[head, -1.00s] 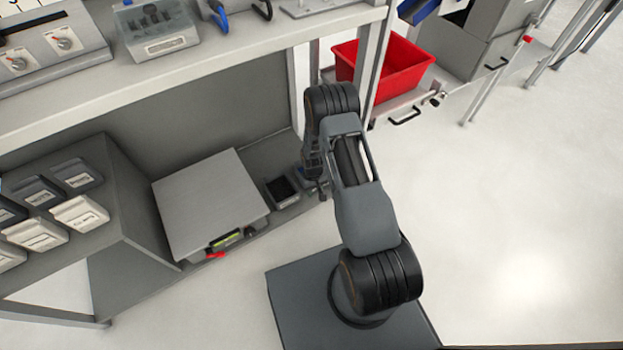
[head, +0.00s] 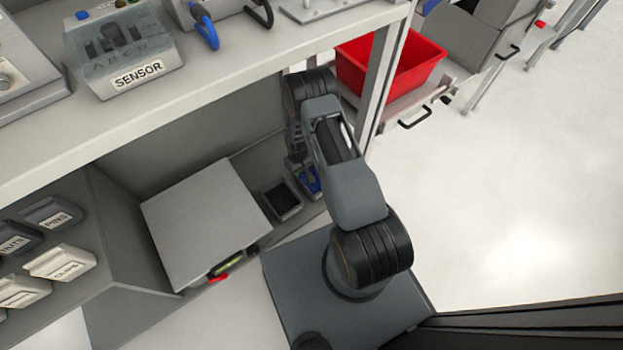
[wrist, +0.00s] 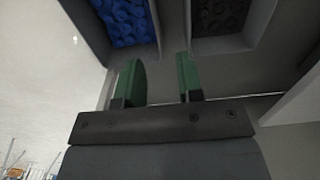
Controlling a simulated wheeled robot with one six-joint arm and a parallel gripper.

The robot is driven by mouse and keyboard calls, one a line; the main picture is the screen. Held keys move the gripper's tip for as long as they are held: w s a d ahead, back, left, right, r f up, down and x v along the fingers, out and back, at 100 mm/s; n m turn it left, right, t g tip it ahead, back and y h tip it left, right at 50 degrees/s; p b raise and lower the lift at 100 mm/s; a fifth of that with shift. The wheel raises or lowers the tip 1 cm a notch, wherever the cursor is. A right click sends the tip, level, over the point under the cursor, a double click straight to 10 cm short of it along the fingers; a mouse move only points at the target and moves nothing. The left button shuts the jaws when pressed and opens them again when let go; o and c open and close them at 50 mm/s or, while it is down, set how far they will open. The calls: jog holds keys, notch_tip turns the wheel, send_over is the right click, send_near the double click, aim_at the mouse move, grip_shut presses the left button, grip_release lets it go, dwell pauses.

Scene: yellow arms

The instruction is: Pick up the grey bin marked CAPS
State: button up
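I cannot read the word CAPS on any bin. Two small open bins sit on the lower shelf: a grey bin with dark contents (head: 282,199) and a bin with blue contents (head: 310,182). In the wrist view the grey bin (wrist: 258,32) is at upper right and the blue-filled bin (wrist: 82,28) at upper left. My gripper (wrist: 160,78) has two green fingers, apart and empty, pointing toward the two bins, below the gap between them in the picture. In the head view my arm partly hides the gripper and the blue-filled bin.
A flat metal-topped scale (head: 205,225) stands left of the small bins. Several labelled bins (head: 60,262) sit further left. The upper shelf (head: 200,105) carries a SENSOR box (head: 135,75). A shelf post (head: 380,90) and red crate (head: 415,65) stand right. Open floor lies right.

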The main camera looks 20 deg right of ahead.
jog(key=b, duration=0.2)
send_over(302, 183)
notch_tip(302, 183, down, 6)
jog(key=shift+w+r, duration=0.1)
jog(key=shift+r, duration=0.15)
jog(key=shift+d+f+b, duration=0.1)
jog(key=shift+f+b, duration=1.2)
jog(key=shift+f, duration=1.65)
grip_shut()
jog(key=shift+r, duration=0.1)
